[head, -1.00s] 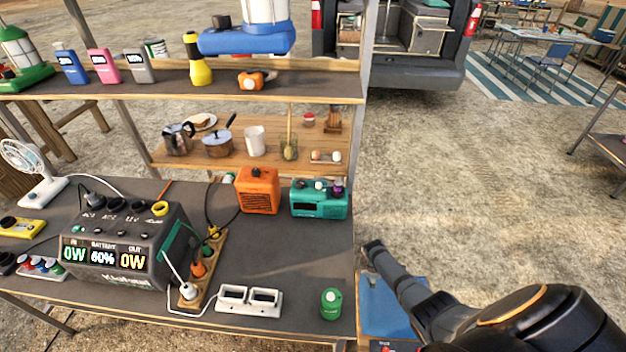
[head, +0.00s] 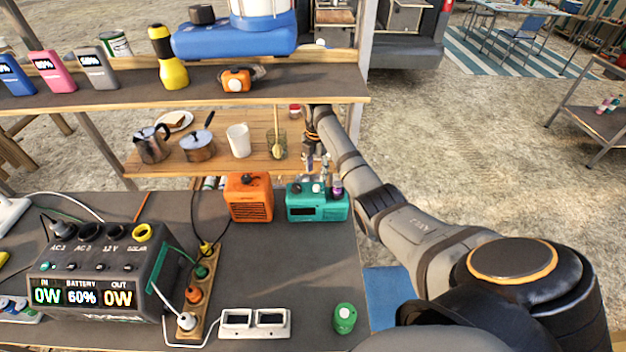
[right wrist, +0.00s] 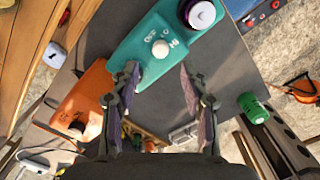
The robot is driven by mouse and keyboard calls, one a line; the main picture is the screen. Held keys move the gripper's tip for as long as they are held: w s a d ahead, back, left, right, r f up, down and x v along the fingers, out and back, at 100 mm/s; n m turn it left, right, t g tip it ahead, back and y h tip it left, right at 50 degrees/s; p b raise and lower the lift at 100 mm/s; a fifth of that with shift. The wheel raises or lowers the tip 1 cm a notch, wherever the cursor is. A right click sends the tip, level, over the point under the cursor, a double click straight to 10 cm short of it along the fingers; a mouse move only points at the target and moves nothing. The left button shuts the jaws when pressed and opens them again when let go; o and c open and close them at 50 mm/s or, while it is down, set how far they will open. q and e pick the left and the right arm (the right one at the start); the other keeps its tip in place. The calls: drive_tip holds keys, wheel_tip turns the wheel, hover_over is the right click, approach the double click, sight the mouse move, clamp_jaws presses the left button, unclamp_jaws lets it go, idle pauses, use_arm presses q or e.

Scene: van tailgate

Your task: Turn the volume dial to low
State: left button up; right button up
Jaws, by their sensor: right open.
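A teal radio (head: 318,207) stands at the back right of the dark table. In the right wrist view the teal radio (right wrist: 140,38) shows its top, with a white knob (right wrist: 160,48) beside printed marks, one like "OFF", and a purple-sided knob (right wrist: 200,13) farther along. I cannot tell for sure which knob is the volume dial. My right gripper (head: 317,168) is just above the radio. In the right wrist view its open, empty fingers (right wrist: 158,75) point toward the white knob, which lies between their lines, apart from them. My left gripper is out of view.
An orange radio (head: 250,200) with a dark knob stands close left of the teal one. A shelf (head: 330,92) is above, near my right forearm. A power station (head: 95,265), power strip (head: 195,290) and green can (head: 345,318) are on the table.

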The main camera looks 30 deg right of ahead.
sight(316, 186)
drive_tip(key=shift+s+f, duration=0.3)
drive_tip(key=shift+f, duration=0.35)
wheel_tip(316, 186, down, 3)
drive_tip(key=shift+w+f+p, duration=0.1)
drive_tip(key=shift+f+p, duration=0.05)
drive_tip(key=shift+p, duration=0.15)
drive_tip(key=shift+w+f, duration=0.25)
drive_tip(key=shift+f, duration=0.95)
drive_tip(key=shift+s, duration=0.1)
drive_tip(key=c, duration=0.4)
drive_tip(key=shift+c, duration=1.1)
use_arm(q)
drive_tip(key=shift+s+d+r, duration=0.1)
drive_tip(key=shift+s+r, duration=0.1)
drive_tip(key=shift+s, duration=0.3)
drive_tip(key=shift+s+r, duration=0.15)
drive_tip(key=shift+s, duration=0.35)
use_arm(e)
clamp_jaws()
